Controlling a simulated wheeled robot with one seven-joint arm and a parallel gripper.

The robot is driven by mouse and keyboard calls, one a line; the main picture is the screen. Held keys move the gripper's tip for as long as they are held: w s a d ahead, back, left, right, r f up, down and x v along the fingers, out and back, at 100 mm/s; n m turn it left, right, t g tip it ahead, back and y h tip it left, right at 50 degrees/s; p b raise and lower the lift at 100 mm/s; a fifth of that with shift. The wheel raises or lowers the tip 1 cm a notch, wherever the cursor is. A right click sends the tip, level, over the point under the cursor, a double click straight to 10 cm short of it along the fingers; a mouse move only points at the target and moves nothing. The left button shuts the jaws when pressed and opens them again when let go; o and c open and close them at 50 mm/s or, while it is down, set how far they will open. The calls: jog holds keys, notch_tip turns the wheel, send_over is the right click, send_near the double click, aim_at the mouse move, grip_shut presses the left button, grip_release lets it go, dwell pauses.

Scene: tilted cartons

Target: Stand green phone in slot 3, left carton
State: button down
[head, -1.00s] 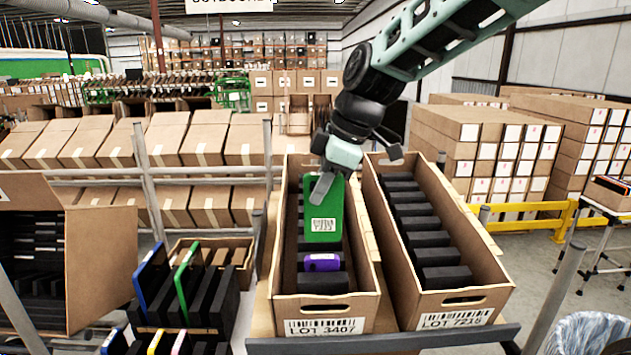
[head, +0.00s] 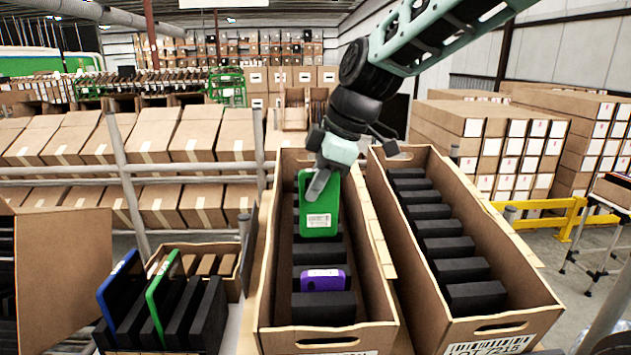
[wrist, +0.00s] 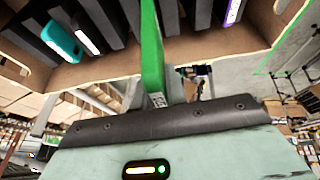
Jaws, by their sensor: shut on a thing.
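The green phone (head: 319,204) is upright in my gripper (head: 319,184), its white label facing the head camera. It hangs over the left carton (head: 377,292), in line with its row of black dividers. I cannot tell whether its lower edge is between dividers. A purple phone (head: 323,280) stands in a slot near the carton's front end. The green phone also shows edge-on in the wrist view (wrist: 151,50), between the jaws. There a teal phone (wrist: 62,42) and a pale-edged item (wrist: 86,40) sit among dividers at upper left. The purple phone (wrist: 234,12) is at upper right.
The right carton (head: 515,290) stands close beside the left one, and its visible slots look empty. At left a rack holds a blue-edged phone (head: 119,290) and another green-edged one (head: 162,290). A metal post (head: 128,190) stands behind that rack.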

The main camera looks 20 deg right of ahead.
aim_at(316, 238)
jog(key=shift+w+d+f+b, duration=0.1)
jog(key=shift+w+f+b, duration=0.2)
jog(key=shift+f+b, duration=1.35)
jog(key=shift+w+d+f+b, duration=0.1)
jog(key=shift+w+f+b, duration=0.2)
jog(key=shift+f+b, duration=1.4)
jog(key=shift+w+d+f+b, duration=0.1)
jog(key=shift+w+f+b, duration=0.2)
jog(key=shift+f+b, duration=1.35)
jog(key=shift+s+d+f+b, duration=0.15)
jog(key=shift+f+b, duration=0.1)
jog(key=shift+f, duration=0.25)
jog(key=shift+s+f+b, duration=0.1)
jog(key=shift+f+b, duration=0.1)
jog(key=shift+f, duration=0.25)
jog(key=c, duration=1.3)
grip_release()
jog(key=shift+w+f, duration=0.1)
jog(key=shift+c, duration=0.2)
jog(key=b+v, duration=0.2)
jog(key=v, duration=1.7)
jog(key=shift+w+a+r+t, duration=0.2)
jog(key=shift+a+r+t, duration=0.1)
jog(key=shift+r, duration=0.15)
